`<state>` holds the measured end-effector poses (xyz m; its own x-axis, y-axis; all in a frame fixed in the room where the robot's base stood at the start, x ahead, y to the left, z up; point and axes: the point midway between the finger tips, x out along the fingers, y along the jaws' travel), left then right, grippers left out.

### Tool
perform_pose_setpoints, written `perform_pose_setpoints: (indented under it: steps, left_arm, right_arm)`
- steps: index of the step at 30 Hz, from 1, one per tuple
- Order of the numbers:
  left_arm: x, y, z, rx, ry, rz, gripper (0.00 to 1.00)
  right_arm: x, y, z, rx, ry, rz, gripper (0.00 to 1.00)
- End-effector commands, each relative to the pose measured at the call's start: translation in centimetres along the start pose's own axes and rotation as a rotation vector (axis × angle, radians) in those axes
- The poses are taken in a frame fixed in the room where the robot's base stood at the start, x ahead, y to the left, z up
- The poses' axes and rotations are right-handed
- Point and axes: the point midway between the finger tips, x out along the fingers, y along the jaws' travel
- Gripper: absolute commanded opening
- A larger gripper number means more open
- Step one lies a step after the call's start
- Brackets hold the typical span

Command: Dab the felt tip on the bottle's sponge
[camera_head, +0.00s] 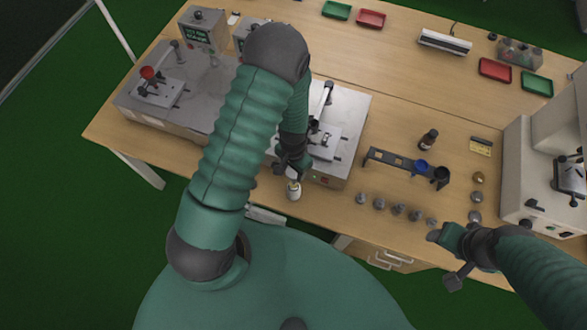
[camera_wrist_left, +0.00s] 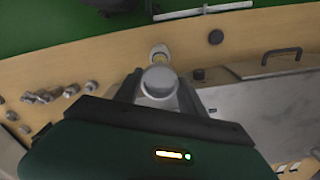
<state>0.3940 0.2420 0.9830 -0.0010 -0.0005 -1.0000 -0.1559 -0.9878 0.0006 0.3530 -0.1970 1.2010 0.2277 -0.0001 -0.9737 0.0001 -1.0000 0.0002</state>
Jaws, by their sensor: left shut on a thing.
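A small white bottle (camera_head: 294,191) stands near the table's front edge in the head view; in the left wrist view the bottle (camera_wrist_left: 160,50) shows a pale rim with a yellowish middle. My left gripper (camera_head: 291,173) is just above and beside it. In the left wrist view my left gripper (camera_wrist_left: 157,92) is shut on a grey, round-ended tool (camera_wrist_left: 159,80). The tool's felt tip is hidden, so I cannot tell whether it touches the sponge. My right gripper (camera_head: 448,262) is open and empty near the front edge at the right.
Grey test machines (camera_head: 335,130) stand behind and left of the bottle. Several metal weights (camera_head: 380,204) line the front right. A dark rack (camera_head: 405,163) and a brown bottle (camera_head: 429,139) stand behind them. A large beige machine (camera_head: 540,150) fills the right. Red and green trays (camera_head: 371,19) lie far back.

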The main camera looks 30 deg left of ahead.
Motion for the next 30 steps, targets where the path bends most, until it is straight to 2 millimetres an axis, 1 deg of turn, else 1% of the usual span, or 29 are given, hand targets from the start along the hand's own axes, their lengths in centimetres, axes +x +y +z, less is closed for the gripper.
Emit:
perform_pose_setpoints:
  steps: [30]
  left_arm:
    - [0.84,-0.01,-0.01,0.0,0.0,0.0,0.0]
  right_arm:
    - [0.66,0.0,0.16,0.0,0.0,0.0,0.59]
